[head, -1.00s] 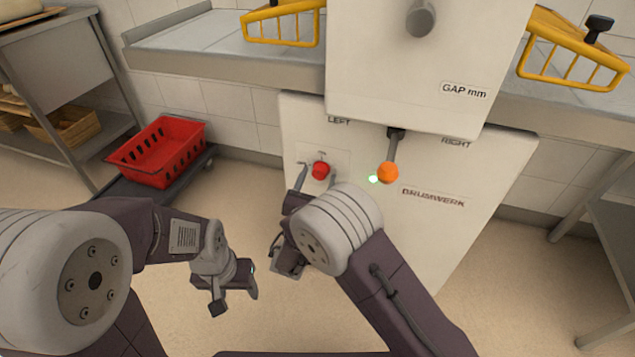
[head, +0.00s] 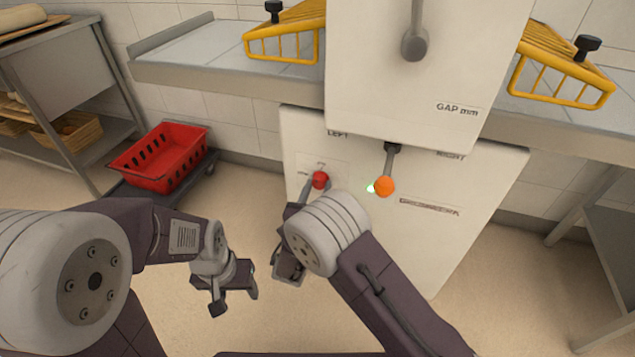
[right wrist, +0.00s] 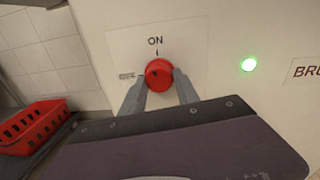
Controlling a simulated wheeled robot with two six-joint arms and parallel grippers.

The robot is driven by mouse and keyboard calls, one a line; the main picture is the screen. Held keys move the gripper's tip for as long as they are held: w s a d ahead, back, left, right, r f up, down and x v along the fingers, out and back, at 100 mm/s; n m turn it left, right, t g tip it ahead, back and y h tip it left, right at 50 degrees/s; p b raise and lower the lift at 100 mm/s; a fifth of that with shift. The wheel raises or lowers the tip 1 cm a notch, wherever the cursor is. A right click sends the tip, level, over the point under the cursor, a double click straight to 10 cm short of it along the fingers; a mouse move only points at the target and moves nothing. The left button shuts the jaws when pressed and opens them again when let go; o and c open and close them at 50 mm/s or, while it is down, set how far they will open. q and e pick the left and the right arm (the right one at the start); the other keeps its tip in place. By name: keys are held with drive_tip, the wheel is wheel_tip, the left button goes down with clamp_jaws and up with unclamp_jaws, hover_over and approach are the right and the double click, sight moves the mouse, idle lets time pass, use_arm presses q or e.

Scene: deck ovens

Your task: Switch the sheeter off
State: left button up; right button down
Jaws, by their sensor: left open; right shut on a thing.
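The sheeter (head: 430,60) is a white machine with a belt table on each side. Its red rotary switch (head: 320,180) sits on a plate on the lower front panel. The switch also shows in the right wrist view (right wrist: 159,74), with "ON" printed above it. A green lamp (right wrist: 249,64) to its right is lit. My right gripper (right wrist: 158,84) is shut on the red switch, one finger on each side. In the head view its forearm partly hides the panel. My left gripper (head: 235,300) is open and empty, low over the floor and apart from the sheeter.
An orange-knobbed lever (head: 384,186) hangs to the right of the switch. Yellow guards (head: 285,42) stand over the belt tables.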

drive_tip(key=n+p, duration=0.3)
drive_tip(key=p, duration=0.1)
drive_tip(key=n+p, duration=0.2)
drive_tip(key=shift+r+n, duration=0.3)
drive_tip(key=n+p, duration=0.2)
drive_tip(key=shift+n+g, duration=0.3)
drive_tip(key=n+p, duration=0.2)
drive_tip(key=n, duration=0.1)
drive_tip(key=shift+h, duration=0.3)
drive_tip(key=shift+f+n+p, duration=0.15)
drive_tip(key=shift+n+p, duration=0.75)
drive_tip(key=shift+n, duration=0.7)
drive_tip(key=c, duration=0.9)
unclamp_jaws()
